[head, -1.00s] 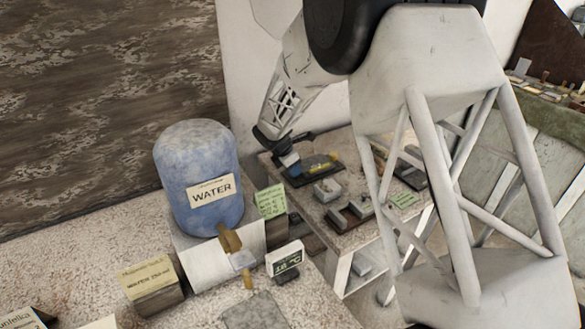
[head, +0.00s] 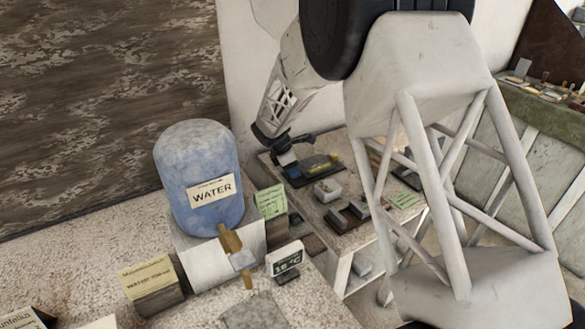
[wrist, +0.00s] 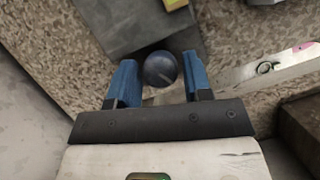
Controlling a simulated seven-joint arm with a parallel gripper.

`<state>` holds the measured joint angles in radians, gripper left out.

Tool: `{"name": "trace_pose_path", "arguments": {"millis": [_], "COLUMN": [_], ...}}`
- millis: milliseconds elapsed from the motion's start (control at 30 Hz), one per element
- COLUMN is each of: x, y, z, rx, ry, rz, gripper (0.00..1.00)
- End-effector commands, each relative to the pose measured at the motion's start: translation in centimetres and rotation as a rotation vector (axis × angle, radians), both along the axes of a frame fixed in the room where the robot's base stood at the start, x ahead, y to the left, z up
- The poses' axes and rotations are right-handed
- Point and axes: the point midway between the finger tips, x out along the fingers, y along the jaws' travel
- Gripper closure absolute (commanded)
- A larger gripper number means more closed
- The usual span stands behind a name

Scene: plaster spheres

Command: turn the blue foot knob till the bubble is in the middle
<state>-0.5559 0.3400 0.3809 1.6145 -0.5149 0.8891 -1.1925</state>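The blue foot knob (wrist: 160,69) is a dark, round ball with a light mark. In the wrist view it sits between the two blue fingertips of my gripper (wrist: 159,76), with a narrow gap on each side. My gripper is open around it. The dark grey levelling plate (wrist: 135,28) lies beyond the knob. A yellow-green piece (wrist: 176,4) on it is cut off by the top edge. In the head view my gripper (head: 287,159) is at the left end of the plate (head: 297,181) and hides the knob. The bubble cannot be made out.
In the wrist view a pale strip (wrist: 270,70) lies right of the fingers.

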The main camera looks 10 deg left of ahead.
Motion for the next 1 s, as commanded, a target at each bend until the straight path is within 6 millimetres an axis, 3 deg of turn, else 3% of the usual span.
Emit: {"name": "trace_pose_path", "arguments": {"millis": [433, 1000], "x": [-0.1, -1.3], "y": [0.3, 2.4], "z": [0.8, 6.6], "rx": [0.001, 0.001], "ry": [-0.002, -0.002], "rz": [0.001, 0.001], "gripper": [0.55, 0.55]}}
